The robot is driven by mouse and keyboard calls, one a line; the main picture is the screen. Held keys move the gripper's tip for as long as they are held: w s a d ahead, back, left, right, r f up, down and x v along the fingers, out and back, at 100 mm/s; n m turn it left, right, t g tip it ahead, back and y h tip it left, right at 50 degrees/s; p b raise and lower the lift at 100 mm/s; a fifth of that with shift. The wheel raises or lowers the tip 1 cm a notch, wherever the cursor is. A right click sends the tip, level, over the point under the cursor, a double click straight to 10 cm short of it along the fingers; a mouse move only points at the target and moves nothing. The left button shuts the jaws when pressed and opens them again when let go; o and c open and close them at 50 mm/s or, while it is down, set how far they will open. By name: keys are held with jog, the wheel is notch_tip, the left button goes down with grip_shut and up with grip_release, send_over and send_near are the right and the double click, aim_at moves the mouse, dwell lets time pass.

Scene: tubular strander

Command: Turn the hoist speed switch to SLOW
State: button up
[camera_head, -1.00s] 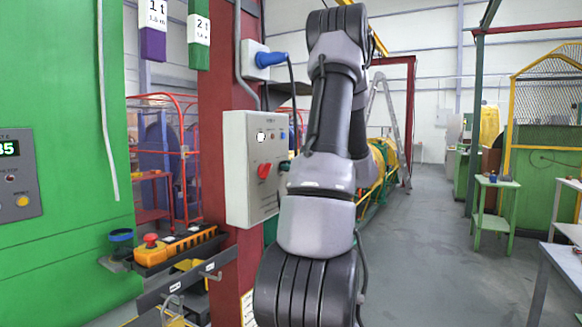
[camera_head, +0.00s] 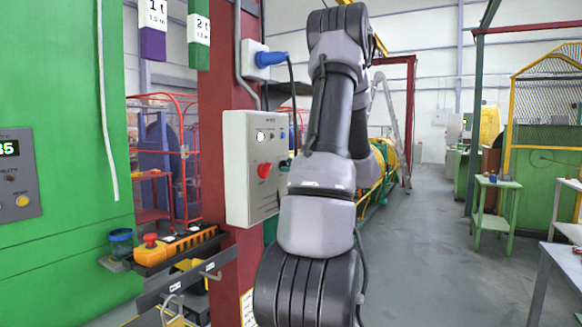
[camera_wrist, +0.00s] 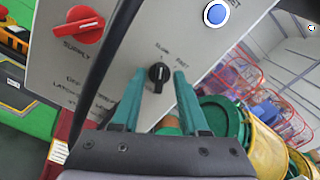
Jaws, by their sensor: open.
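The hoist speed switch (camera_wrist: 158,73) is a small black knob on the grey control box, with SLOW and FAST lettering beside it in the wrist view. A pale mark shows on the knob, but I cannot tell for sure which label it points to. My gripper (camera_wrist: 159,78) is open, its two teal fingers reaching toward the box with the tips on either side of the knob. I cannot tell if they touch it. In the head view my arm hides the gripper; the control box (camera_head: 237,160) shows on the red column.
A red SUPPLY switch (camera_wrist: 80,25) and a blue button (camera_wrist: 216,13) sit near the knob. A blue plug (camera_head: 270,58) and its cable are above the box. An orange pendant (camera_head: 175,246) lies at lower left. Open floor (camera_head: 425,240) lies to the right.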

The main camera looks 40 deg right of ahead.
jog(key=v, duration=1)
jog(key=shift+s, duration=0.2)
